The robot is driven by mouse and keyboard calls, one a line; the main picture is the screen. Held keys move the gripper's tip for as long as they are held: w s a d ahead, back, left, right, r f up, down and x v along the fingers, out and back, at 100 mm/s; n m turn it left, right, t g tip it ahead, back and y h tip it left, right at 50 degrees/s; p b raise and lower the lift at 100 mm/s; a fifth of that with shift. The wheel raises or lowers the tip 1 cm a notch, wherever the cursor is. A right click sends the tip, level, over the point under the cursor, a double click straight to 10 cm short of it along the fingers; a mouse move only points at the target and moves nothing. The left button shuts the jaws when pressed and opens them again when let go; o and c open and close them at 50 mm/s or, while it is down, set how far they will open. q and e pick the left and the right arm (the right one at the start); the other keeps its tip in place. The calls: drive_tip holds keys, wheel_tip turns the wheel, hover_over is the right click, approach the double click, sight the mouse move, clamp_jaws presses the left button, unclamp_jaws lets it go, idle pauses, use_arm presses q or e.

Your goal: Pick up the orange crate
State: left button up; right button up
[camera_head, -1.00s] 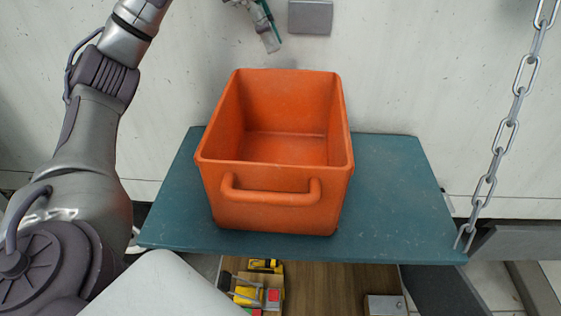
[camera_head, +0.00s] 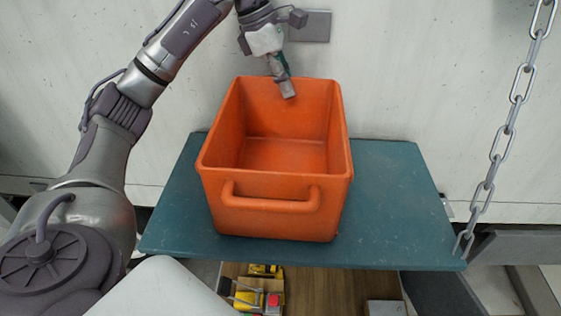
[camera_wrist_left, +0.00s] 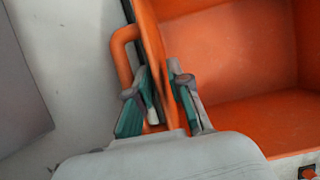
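The orange crate (camera_head: 275,208) is an open-topped bin that looks empty, with a bar handle on its near wall. My left gripper (camera_head: 287,90) is at the crate's far rim, with one finger in front of the inner face of the far wall. In the left wrist view the fingers (camera_wrist_left: 160,90) are apart, on either side of the orange crate's wall (camera_wrist_left: 153,40). A handle shows on the outer side there. I cannot tell whether either finger touches the wall. The right gripper is not in view.
The crate stands on a blue-green shelf (camera_head: 395,205), with free shelf on both sides. A chain (camera_head: 500,140) hangs at the right. A pale wall with a grey plate (camera_head: 312,27) is behind. Yellow items (camera_head: 250,298) lie lower down, below the shelf's front edge.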

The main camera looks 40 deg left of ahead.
use_arm(q)
drive_tip(key=shift+f, duration=0.25)
drive_tip(key=shift+c, duration=0.4)
clamp_jaws()
drive_tip(key=shift+r, duration=0.1)
